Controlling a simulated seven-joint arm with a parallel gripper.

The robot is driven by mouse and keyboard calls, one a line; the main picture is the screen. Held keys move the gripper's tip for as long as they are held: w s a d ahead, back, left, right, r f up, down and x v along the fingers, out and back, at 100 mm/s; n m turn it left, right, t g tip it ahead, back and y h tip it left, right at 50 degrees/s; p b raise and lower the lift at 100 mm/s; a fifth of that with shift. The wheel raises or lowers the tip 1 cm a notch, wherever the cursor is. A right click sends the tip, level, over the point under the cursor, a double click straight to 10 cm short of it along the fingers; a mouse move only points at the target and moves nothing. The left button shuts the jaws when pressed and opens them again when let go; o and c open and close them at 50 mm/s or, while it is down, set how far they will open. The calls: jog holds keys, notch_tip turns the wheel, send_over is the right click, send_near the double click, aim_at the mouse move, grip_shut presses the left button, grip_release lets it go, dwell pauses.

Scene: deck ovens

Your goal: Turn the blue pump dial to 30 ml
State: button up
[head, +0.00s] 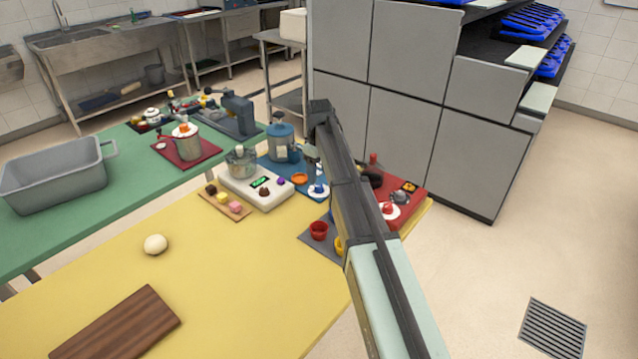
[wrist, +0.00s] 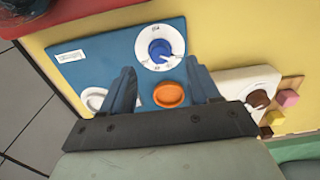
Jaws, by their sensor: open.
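The blue pump dial (wrist: 159,48) is a round blue knob on a white scale plate, near the top centre of the wrist view. It also shows in the head view (head: 318,189), small, beside my arm. The scale's marks are too small to read surely. The dial sits on a blue pump board (wrist: 105,70), with an orange round button (wrist: 169,95) nearer my wrist. My gripper (wrist: 160,66) is open and empty above the board, its two fingers either side of the button. The dial lies just beyond the fingertips, and no contact shows.
A white scale (head: 258,190) with a bowl stands to the left. A red board (head: 410,198) and a grey mat with a red cup (head: 319,231) lie near my arm. The yellow tabletop's front is mostly clear.

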aim_at(319, 186)
jog(key=shift+f, duration=2.45)
jog(key=shift+c, duration=0.4)
jog(key=c, duration=0.9)
jog(key=shift+c, duration=0.2)
jog(key=shift+m, duration=0.3)
jog(key=m, duration=0.3)
jog(key=shift+m, duration=2)
